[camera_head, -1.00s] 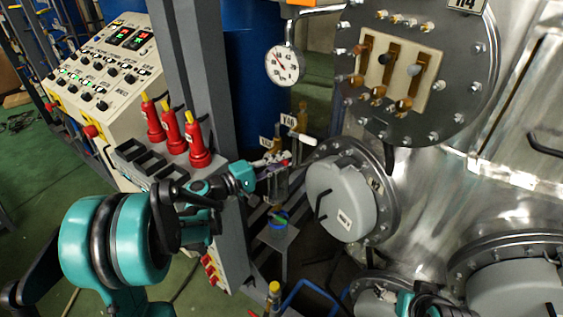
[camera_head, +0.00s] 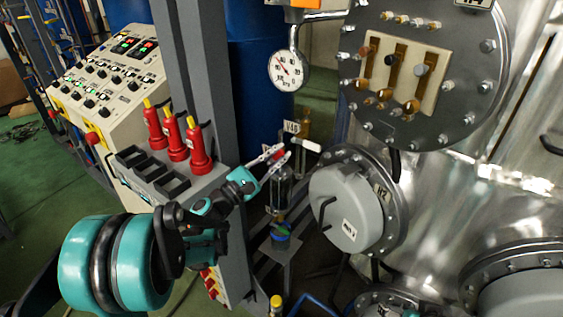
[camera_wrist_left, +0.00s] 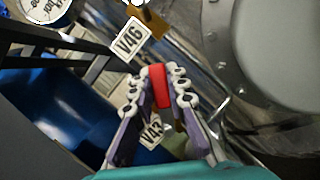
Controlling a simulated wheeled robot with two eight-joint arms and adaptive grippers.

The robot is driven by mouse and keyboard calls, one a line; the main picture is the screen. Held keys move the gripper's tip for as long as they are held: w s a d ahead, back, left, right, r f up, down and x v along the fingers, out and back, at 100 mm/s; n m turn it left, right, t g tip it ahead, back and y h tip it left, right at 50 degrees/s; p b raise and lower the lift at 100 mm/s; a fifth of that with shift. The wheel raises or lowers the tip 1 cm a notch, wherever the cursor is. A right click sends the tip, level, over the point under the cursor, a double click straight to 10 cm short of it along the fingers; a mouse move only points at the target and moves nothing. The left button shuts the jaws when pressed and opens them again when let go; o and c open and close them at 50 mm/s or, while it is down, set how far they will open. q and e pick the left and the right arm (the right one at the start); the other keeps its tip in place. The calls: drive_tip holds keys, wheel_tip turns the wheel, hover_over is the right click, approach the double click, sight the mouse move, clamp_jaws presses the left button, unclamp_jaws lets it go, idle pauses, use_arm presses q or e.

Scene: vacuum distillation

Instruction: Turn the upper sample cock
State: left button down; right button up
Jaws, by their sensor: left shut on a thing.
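My left gripper (camera_head: 272,159) reaches in from the left toward the vessel's piping, its fingers pointing up and right. In the left wrist view, the left gripper (camera_wrist_left: 158,90) is shut on a small red handle (camera_wrist_left: 158,88), which sits between its fingertips. In the head view the red handle (camera_head: 278,155) shows only as a speck between the fingers. A tag reading V43 (camera_wrist_left: 152,133) is seen between the fingers, behind the handle. The cock's body is mostly hidden.
A tag V46 (camera_head: 291,127) and a white-ended valve handle (camera_head: 305,143) are close beyond the fingers. A grey round cover (camera_head: 345,205) is to the right. A pressure gauge (camera_head: 288,70) hangs above.

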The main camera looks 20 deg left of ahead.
use_arm(q)
drive_tip(key=n, duration=0.1)
drive_tip(key=a+n+t+y, duration=0.1)
drive_tip(key=n, duration=0.2)
drive_tip(key=shift+w+a+r+n+t+y+b, duration=0.2)
drive_tip(key=shift+r+n+t+y+b, duration=0.1)
drive_tip(key=shift+r+n+t, duration=0.1)
drive_tip(key=shift+w+a+r+n+t+y, duration=0.15)
drive_tip(key=shift+a+n+y, duration=0.1)
drive_tip(key=shift+n, duration=0.45)
drive_tip(key=shift+a+f+n+t+y, duration=0.1)
drive_tip(key=shift+n+t+y, duration=0.15)
drive_tip(key=shift+n, duration=0.45)
drive_tip(key=shift+w+a+r+n+t+y, duration=0.1)
drive_tip(key=shift+a+n+y, duration=0.15)
drive_tip(key=shift+n, duration=0.45)
drive_tip(key=shift+y, duration=0.25)
drive_tip(key=c, duration=1.5)
unclamp_jaws()
drive_tip(key=v, duration=1.2)
drive_tip(key=shift+w, duration=0.1)
